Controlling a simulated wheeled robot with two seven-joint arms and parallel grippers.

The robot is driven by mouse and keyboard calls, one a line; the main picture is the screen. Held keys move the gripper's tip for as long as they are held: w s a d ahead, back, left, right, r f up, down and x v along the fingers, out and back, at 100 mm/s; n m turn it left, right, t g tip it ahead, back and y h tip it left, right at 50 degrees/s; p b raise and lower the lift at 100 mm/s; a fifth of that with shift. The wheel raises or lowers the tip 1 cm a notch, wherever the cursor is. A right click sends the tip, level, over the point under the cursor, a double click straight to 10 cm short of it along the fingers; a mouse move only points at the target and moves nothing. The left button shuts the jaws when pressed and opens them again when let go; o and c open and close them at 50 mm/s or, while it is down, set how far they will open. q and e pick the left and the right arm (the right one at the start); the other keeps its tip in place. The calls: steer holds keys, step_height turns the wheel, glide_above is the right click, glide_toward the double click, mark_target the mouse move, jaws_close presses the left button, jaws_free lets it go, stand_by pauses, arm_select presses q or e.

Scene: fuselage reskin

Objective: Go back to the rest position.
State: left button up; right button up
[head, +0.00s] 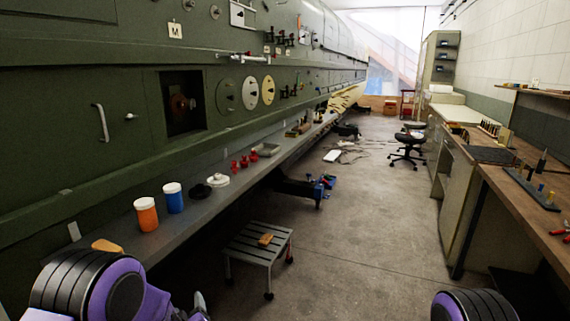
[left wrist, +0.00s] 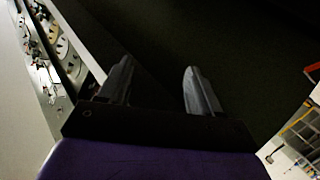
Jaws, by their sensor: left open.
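My left gripper (head: 199,304) shows only partly at the bottom edge of the head view, right of my purple and black left arm. In the left wrist view my left gripper (left wrist: 158,72) has its two dark fingers spread apart with nothing between them, over a dark background. It touches nothing that I can see. At the bottom right of the head view only a purple and black joint of my right arm shows; the right gripper is out of the picture.
A dark green fuselage (head: 60,110) runs along the left. Its grey ledge (head: 110,225) bears an orange jar (head: 146,214), a blue jar (head: 173,198) and small parts. A slatted stool (head: 252,245) with a wooden block stands ahead. A workbench (head: 500,170) lines the right.

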arm_select(q)
steer(key=s+a+f+m+g+h, duration=0.2)
steer(key=s+f+g, duration=0.3)
steer(key=s+f, duration=1)
steer(key=s+a+f+g, duration=0.1)
steer(key=s+g, duration=0.2)
steer(key=s, duration=0.9)
steer(key=s+a+f+g, duration=0.1)
steer(key=s+f+g, duration=0.1)
steer(key=s, duration=1)
steer(key=shift+a+m+g, duration=0.15)
steer(key=shift+m+g, duration=0.25)
steer(key=shift+g, duration=0.2)
